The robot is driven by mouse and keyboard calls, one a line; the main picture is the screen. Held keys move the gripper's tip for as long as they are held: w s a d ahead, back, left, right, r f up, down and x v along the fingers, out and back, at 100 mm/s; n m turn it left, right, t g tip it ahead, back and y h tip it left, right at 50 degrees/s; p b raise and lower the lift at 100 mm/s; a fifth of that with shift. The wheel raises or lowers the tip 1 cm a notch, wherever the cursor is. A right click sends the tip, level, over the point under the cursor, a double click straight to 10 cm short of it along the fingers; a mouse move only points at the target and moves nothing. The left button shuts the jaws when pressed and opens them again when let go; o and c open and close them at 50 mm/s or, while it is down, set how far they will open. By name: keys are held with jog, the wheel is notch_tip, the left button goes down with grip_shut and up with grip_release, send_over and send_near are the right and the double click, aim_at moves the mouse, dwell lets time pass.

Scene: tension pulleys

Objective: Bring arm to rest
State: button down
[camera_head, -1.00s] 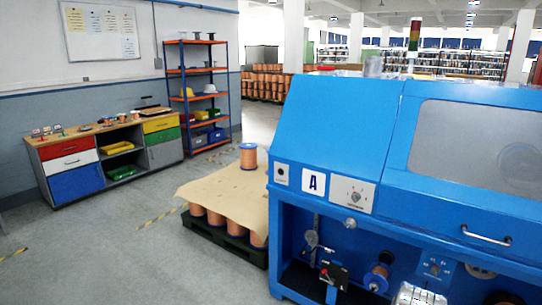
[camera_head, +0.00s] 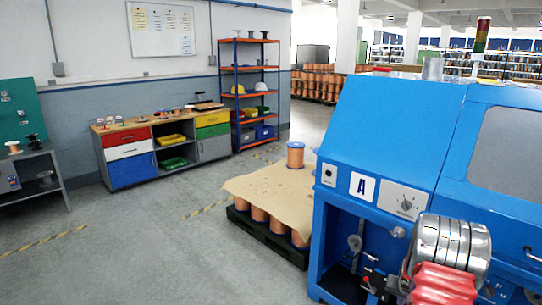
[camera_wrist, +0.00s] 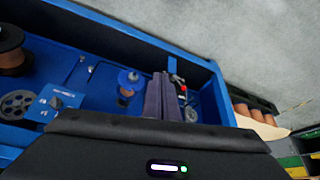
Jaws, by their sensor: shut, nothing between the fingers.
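My gripper (camera_wrist: 158,96) shows in the wrist view as two dark fingers side by side, shut and empty. It is over the inside of the open lower bay of the blue machine (camera_head: 395,125), beside a small spool with blue flanges (camera_wrist: 128,80). I cannot tell its exact height above the bay floor. In the head view a silver ribbed joint and a red part of my arm stand at the lower right, in front of the machine. The fingers are not visible there.
In the wrist view, a copper spool (camera_wrist: 12,50), a dark pulley wheel (camera_wrist: 15,103) and a red-knobbed lever (camera_wrist: 182,88) are in the bay. A pallet of copper spools (camera_head: 268,235) stands left of the machine. Floor (camera_head: 150,250) is clear farther left.

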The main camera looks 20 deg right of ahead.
jog(key=s+a+r+n+y, duration=0.1)
jog(key=a+r, duration=0.4)
jog(key=a, duration=0.3)
jog(key=s+a+r+n+g+y, duration=0.1)
jog(key=a+r, duration=0.4)
jog(key=a, duration=0.3)
jog(key=s+a+r+n+y, duration=0.1)
jog(key=a+r, duration=0.5)
jog(key=a, duration=0.3)
jog(key=s+a+r+n+t, duration=0.1)
jog(key=s+a+r, duration=0.3)
jog(key=a, duration=0.5)
jog(key=s+a+r+n+t, duration=0.1)
jog(key=s+a+r+n, duration=0.2)
jog(key=a, duration=0.7)
jog(key=s+a+r+n+t+y, duration=0.1)
jog(key=s+a+r+n, duration=0.2)
jog(key=s+a+r, duration=0.4)
jog(key=a+r, duration=0.3)
jog(key=shift+r, duration=0.25)
